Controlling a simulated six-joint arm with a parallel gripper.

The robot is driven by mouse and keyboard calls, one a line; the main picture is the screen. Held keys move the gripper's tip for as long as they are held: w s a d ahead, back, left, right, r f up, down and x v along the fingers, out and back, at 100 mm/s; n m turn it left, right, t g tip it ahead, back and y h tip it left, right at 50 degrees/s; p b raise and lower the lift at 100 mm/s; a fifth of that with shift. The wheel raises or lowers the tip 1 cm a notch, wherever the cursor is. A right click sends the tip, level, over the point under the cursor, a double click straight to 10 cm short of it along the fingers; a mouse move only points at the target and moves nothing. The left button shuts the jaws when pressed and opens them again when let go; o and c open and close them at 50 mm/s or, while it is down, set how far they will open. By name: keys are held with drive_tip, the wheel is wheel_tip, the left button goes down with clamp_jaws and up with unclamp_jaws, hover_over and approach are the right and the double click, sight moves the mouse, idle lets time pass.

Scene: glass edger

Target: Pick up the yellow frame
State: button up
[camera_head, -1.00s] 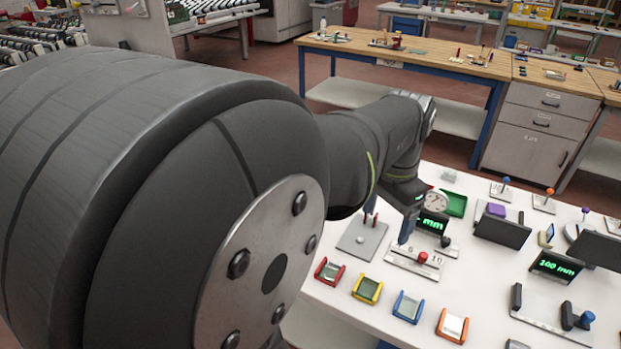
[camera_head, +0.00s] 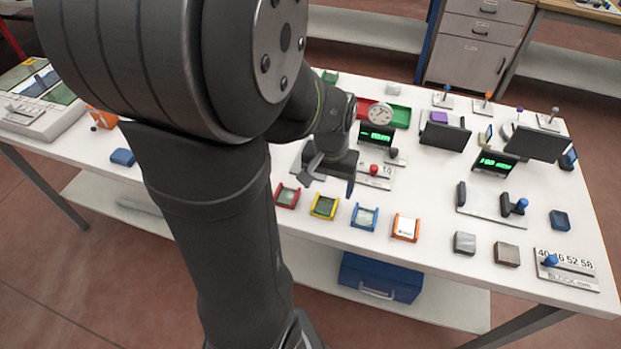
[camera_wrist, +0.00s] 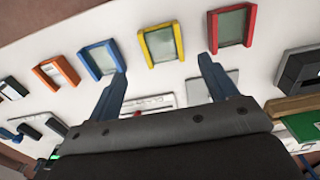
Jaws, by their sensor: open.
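The yellow frame (camera_head: 324,206) is a small open-sided holder with a grey-green pane in it. It lies on the white table (camera_head: 430,272) near the front edge, between a red frame (camera_head: 287,195) and a blue frame (camera_head: 364,216). In the wrist view the yellow frame (camera_wrist: 161,44) lies beyond the fingertips, roughly between them from side to side. My gripper (camera_head: 331,184) is open and empty. In the head view it is above and slightly behind the row of frames. In the wrist view both blue-grey fingers of my gripper (camera_wrist: 160,72) show, apart from the frame.
An orange frame (camera_head: 405,227) ends the row on the right. Behind the gripper are a plate with a red knob (camera_head: 374,170) and a green-lit display (camera_head: 376,136). Two small blocks and a blue-knobbed stand (camera_head: 514,205) are farther right.

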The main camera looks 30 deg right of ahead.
sight(325, 205)
drive_tip(key=shift+a+f, duration=0.15)
drive_tip(key=shift+f, duration=1.5)
drive_tip(key=shift+a+f, duration=0.1)
drive_tip(key=shift+f, duration=1.55)
drive_tip(key=c, duration=1.1)
